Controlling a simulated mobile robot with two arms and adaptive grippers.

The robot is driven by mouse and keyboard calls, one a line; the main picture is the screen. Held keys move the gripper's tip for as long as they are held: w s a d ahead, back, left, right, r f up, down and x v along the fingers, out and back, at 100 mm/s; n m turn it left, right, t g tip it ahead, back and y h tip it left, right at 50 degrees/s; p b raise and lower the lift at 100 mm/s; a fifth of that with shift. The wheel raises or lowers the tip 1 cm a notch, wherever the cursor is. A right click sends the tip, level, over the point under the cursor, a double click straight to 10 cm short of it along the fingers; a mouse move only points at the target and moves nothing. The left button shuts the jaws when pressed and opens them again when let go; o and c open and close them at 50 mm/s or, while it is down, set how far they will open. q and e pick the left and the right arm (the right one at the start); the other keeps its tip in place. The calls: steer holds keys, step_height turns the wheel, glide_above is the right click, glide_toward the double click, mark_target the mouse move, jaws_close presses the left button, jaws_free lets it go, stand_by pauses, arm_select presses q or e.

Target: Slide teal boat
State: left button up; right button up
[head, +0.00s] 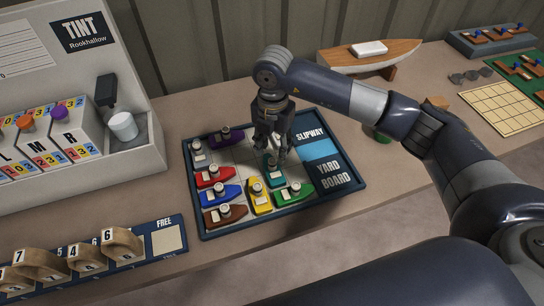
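The yard board (210,234) is a dark blue framed tray with a pale grid, lying on the bench. The teal boat (272,175) lies in its grid, right of the middle, with a grey knob on top. My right gripper (272,154) points down over the board at the teal boat and hides part of it. Its fingertips are close to the boat's knob; I cannot tell whether they touch it or are closed on it. My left gripper is out of view.
On the board are purple (227,136), red (215,178), blue (220,194), brown (225,215), yellow (259,196), green (294,192) and grey (199,155) boats. The blue slipway panel (320,150) is at the right. The tint cabinet (145,165) stands left; a hull model (370,57) stands behind.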

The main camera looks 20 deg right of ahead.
mark_target(272, 160)
step_height(272, 160, down, 5)
steer(key=shift+w+r+p, duration=0.15)
steer(key=shift+p, duration=0.2)
steer(key=shift+f, duration=0.85)
steer(key=shift+c, duration=0.6)
jaws_close()
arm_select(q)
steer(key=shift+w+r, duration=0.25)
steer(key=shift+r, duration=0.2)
arm_select(e)
steer(key=shift+w, duration=0.1)
